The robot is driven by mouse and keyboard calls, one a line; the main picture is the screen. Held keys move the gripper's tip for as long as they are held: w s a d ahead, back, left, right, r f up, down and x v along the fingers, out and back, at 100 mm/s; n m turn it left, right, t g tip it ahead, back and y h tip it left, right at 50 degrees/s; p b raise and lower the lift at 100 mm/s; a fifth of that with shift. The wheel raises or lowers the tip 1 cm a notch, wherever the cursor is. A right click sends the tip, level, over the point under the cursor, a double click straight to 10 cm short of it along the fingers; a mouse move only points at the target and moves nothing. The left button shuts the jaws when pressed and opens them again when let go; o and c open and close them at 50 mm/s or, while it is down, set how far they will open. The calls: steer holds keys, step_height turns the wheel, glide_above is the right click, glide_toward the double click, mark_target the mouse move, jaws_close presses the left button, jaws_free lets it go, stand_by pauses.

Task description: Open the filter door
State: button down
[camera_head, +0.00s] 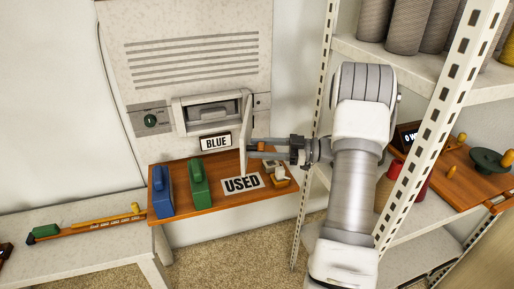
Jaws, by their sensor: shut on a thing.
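The filter door (246,118) is a thin pale panel on the front of the grey wall unit (190,25). It stands swung outward on the right side of the filter opening (212,112), seen nearly edge-on. A grey filter part shows inside the opening. My gripper (252,148) reaches in from the right and is shut at the lower edge of the door. The exact grip on the door is too small to tell.
A wooden shelf (200,209) below holds a blue block (162,192), a green block (199,184), a USED label (241,184) and small items. A BLUE label (215,142) hangs under the opening. A metal rack post (318,110) stands close beside my arm.

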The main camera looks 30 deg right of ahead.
steer(key=shift+d, duration=0.25)
stand_by(0.4)
steer(key=shift+c, duration=1.9)
jaws_free()
steer(key=shift+s, duration=0.1)
steer(key=p+v, duration=0.1)
steer(key=v, duration=1.1)
